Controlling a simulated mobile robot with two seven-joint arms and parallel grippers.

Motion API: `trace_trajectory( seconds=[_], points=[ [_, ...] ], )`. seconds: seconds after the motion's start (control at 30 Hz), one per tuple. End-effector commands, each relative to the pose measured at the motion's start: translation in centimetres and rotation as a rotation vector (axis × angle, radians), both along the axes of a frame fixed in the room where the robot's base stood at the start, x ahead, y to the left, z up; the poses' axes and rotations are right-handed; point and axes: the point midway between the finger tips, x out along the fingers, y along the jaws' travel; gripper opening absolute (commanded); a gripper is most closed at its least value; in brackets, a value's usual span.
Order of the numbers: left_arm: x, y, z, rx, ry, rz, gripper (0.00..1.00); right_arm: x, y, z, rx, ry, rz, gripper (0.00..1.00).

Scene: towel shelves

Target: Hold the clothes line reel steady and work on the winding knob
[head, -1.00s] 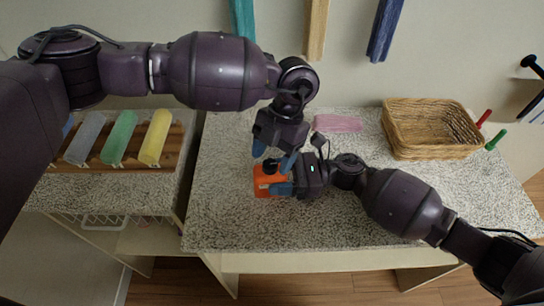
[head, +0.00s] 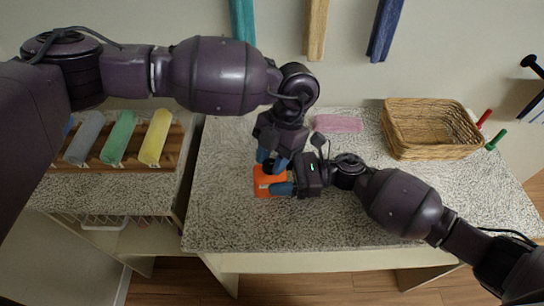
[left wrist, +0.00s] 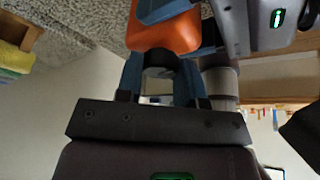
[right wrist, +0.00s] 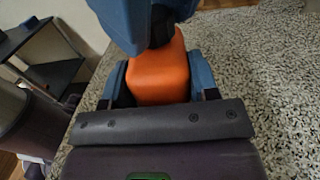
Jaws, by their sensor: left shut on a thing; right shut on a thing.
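The orange clothes line reel (head: 262,185) sits on the speckled counter; it also shows in the left wrist view (left wrist: 165,32) and the right wrist view (right wrist: 158,78). My right gripper (head: 283,189) comes from the right and is shut on the reel's body. The dark winding knob (head: 268,166) is on top of the reel, partly hidden by fingers. My left gripper (head: 273,161) comes down from above and is shut on the knob. In the left wrist view the knob (left wrist: 160,60) lies between its two blue fingers.
A wicker basket (head: 440,153) stands on the counter (head: 230,225) at the right. A pink folded cloth (head: 338,124) lies behind my right gripper. Rolled grey, green and yellow towels (head: 155,137) lie on a wooden rack at the left. The counter's front is clear.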

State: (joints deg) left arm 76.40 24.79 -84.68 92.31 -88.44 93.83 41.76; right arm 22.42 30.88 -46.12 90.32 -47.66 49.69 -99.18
Motion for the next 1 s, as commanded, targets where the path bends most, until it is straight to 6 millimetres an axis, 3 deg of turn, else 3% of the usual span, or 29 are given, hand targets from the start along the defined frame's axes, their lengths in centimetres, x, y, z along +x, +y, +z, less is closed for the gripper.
trace_trajectory(
  seconds=[0.23, 0.27, 0.43, 0.77, 1.0],
  points=[
    [0.0, 0.0, 0.0, 0.000, 0.001, -0.009, 0.11, 0.0, 0.0, 0.0, -0.001, 0.000, 0.000, 0.27],
    [0.0, 0.0, 0.0, 0.000, 0.001, -0.009, 0.38, 0.0, 0.0, 0.0, -0.001, 0.000, 0.000, 0.27],
    [0.0, 0.0, 0.0, 0.000, 0.001, -0.009, 0.61, 0.0, 0.0, 0.0, -0.001, 0.000, 0.000, 0.27],
    [0.1, -0.1, 0.3, 0.000, -0.001, -0.009, 0.61, 0.0, 0.0, 0.0, -0.001, 0.000, 0.000, 0.27],
    [1.0, -1.0, 3.3, -0.001, -0.004, -0.009, 0.61, 0.0, 0.0, 0.0, -0.001, 0.000, 0.000, 0.27]
  ],
)
